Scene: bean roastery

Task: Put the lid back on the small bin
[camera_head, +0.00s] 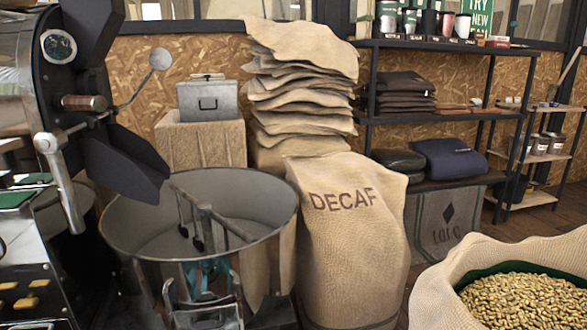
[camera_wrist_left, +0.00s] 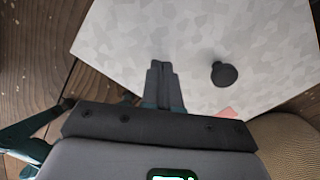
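In the left wrist view, a pale grey panel with a mottled, galvanised look (camera_wrist_left: 130,35) and a round dark knob (camera_wrist_left: 224,75) fills the upper middle; it looks like a bin lid, but I cannot be sure. My left gripper (camera_wrist_left: 160,64) shows over it, its dark fingers together with only a thin seam between them. The knob stands apart, right of the fingers, and I see nothing held. In the head view I cannot clearly make out either gripper, nor identify the small bin for certain.
A grey metal case (camera_head: 207,103) stands on a tan box at the back. A round metal drum (camera_head: 120,225) stands beside the roaster, and a DECAF sack (camera_head: 350,255) to its right. Shelves (camera_head: 450,120) line the back right. An open bean sack (camera_head: 435,280) fills the lower right.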

